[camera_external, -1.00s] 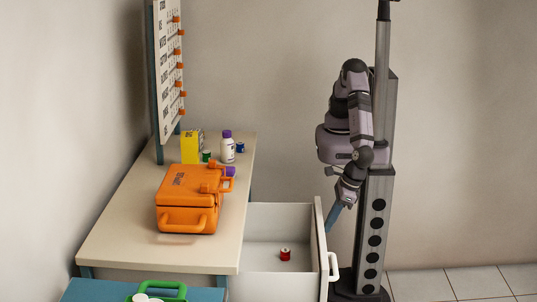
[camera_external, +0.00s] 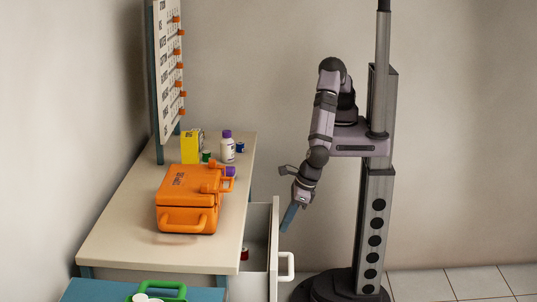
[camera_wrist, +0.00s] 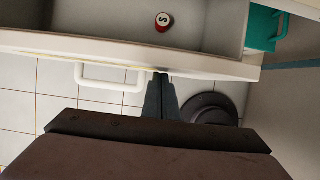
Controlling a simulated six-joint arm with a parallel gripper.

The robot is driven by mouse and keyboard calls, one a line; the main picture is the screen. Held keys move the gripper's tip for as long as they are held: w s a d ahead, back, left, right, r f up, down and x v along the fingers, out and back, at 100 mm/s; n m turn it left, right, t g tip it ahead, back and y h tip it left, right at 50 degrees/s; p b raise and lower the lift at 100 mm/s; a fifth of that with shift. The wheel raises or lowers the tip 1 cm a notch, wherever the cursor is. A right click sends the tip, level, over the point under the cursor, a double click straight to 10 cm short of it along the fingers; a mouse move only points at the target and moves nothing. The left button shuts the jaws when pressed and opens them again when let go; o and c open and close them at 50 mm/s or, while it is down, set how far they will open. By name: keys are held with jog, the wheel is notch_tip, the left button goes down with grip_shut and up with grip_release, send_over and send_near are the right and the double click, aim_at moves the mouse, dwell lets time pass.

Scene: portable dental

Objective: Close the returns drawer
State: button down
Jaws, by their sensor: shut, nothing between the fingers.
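The returns drawer (camera_external: 274,246) is partly open and sticks out from the right side of the table in the external view. Its white handle (camera_external: 287,267) faces right. In the wrist view the drawer front (camera_wrist: 115,54) runs across the picture, with the handle (camera_wrist: 108,78) left of the fingertips. My gripper (camera_external: 286,230) is shut and empty, pointing down just outside the drawer front. In the wrist view its fingertips (camera_wrist: 160,75) are at the outer face of the front; they appear to touch it. A red spool-like item (camera_wrist: 163,21) lies inside the drawer.
An orange case (camera_external: 187,200), a white bottle (camera_external: 227,150) and a yellow box (camera_external: 190,147) stand on the table (camera_external: 120,235).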

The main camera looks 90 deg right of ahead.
jog(key=w+p, duration=0.1)
jog(key=w, duration=1.1)
jog(key=shift+w+p, duration=0.15)
jog(key=shift+p, duration=0.25)
jog(key=shift+w+r, duration=0.1)
jog(key=shift+r, duration=0.05)
jog(key=s+r, duration=0.8)
jog(key=r, duration=0.1)
jog(key=shift+s+b, duration=0.3)
jog(key=shift+b, duration=0.05)
